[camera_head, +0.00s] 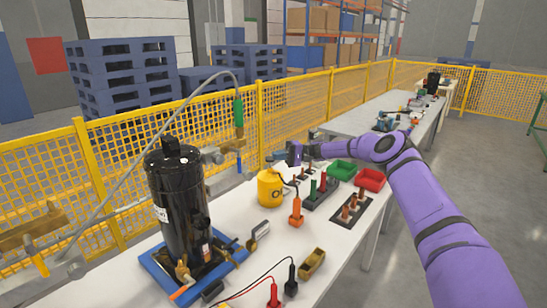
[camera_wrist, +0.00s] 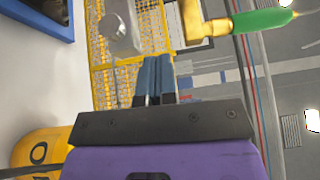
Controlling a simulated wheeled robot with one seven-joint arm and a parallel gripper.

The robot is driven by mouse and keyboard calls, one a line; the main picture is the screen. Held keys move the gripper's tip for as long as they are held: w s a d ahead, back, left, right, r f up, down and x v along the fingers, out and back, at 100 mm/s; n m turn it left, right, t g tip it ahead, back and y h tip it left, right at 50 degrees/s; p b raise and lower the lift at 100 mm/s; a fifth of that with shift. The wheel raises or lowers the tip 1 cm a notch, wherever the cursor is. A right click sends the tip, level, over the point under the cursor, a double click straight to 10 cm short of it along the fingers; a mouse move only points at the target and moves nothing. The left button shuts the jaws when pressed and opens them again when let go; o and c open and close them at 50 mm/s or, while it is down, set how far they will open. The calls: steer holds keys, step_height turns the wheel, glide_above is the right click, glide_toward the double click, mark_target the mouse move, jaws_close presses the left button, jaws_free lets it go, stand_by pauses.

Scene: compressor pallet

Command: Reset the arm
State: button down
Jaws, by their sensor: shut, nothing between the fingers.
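My purple arm reaches in from the right side of the head view and bends over the white table (camera_head: 236,205). My gripper (camera_head: 293,153) is at its far end, above the table near the yellow canister (camera_head: 269,190). In the wrist view my gripper (camera_wrist: 154,72) has its two bluish fingers together, with nothing between them. The black compressor (camera_head: 178,200) stands upright on a blue base (camera_head: 158,268) left of my gripper. A green-handled brass fitting (camera_head: 238,112) is on the grey hose. A green handle also shows in the wrist view (camera_wrist: 262,20), apart from the fingers.
Green (camera_head: 341,170) and red (camera_head: 371,180) bins and tool holders stand on the table right of my gripper. A small brown bin (camera_head: 312,263) and test leads lie at the front. A yellow mesh fence (camera_head: 290,103) runs behind. Open floor (camera_head: 480,170) lies to the right.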

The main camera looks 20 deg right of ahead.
steer(key=shift+r, duration=0.1)
steer(key=s+a+r+n+g+h, duration=0.1)
steer(key=s+a+r+h, duration=0.25)
steer(key=r, duration=0.25)
steer(key=s+a+r+n+g+h, duration=0.1)
steer(key=s+a+r+h, duration=0.2)
steer(key=s+a+r, duration=0.3)
steer(key=s+r+t+h, duration=0.2)
steer(key=s+r+h, duration=0.3)
steer(key=s+r, duration=0.65)
steer(key=s+d+r+m+t+h, duration=0.1)
steer(key=s+d+r+t+h, duration=0.15)
steer(key=s, duration=0.85)
steer(key=s+d+r+t+h, duration=0.1)
steer(key=s+d+r+h, duration=0.25)
steer(key=s, duration=0.75)
steer(key=s+d+f+t, duration=0.1)
steer(key=s+d, duration=0.1)
steer(key=s, duration=0.4)
steer(key=s+d+f, duration=0.1)
steer(key=s+d, duration=0.2)
steer(key=s, duration=0.3)
steer(key=s+d+f+m+t, duration=0.1)
steer(key=s+d+f, duration=0.1)
steer(key=s, duration=0.4)
steer(key=shift+d+t+h, duration=0.35)
steer(key=shift+h, duration=0.1)
